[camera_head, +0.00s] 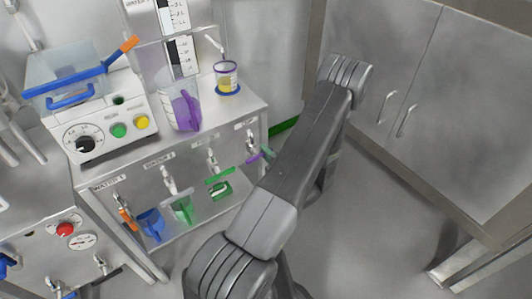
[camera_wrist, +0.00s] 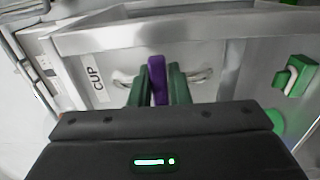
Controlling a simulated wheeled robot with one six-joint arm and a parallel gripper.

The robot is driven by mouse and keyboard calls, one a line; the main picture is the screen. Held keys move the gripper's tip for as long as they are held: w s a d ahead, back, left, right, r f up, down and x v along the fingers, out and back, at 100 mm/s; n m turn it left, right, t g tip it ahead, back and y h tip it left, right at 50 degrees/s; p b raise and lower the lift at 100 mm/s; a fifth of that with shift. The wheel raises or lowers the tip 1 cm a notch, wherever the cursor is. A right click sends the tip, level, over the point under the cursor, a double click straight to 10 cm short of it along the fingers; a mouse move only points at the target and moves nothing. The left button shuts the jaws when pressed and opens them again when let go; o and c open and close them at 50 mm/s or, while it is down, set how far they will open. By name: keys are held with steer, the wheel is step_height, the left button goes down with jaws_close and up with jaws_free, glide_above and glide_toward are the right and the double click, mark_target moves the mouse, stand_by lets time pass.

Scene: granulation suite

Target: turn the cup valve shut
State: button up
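The cup valve has a purple lever (camera_wrist: 157,80), which stands upright in the wrist view beside a white label reading CUP (camera_wrist: 95,76). My gripper (camera_wrist: 158,84) has its green fingers on both sides of this lever, and they appear to touch it with no clear gap. In the head view the purple lever (camera_head: 254,158) shows at the right end of the bench front, partly hidden by my gripper and arm. The valve body behind the fingers is mostly hidden.
Other valves with an orange lever (camera_head: 128,218) and a green lever (camera_head: 218,175) line the bench front to the left. A purple-handled jug (camera_head: 183,106) stands on top. Steel cabinets (camera_head: 455,95) are at right.

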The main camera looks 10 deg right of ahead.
steer(key=o, duration=0.3)
steer(key=shift+o, duration=0.2)
steer(key=shift+s, duration=0.1)
steer(key=v, duration=1.3)
steer(key=shift+s+d, duration=0.15)
steer(key=shift+s, duration=0.2)
steer(key=shift+w, duration=0.15)
steer(key=x, duration=1.3)
steer(key=shift+w, duration=0.3)
steer(key=shift+s, duration=0.1)
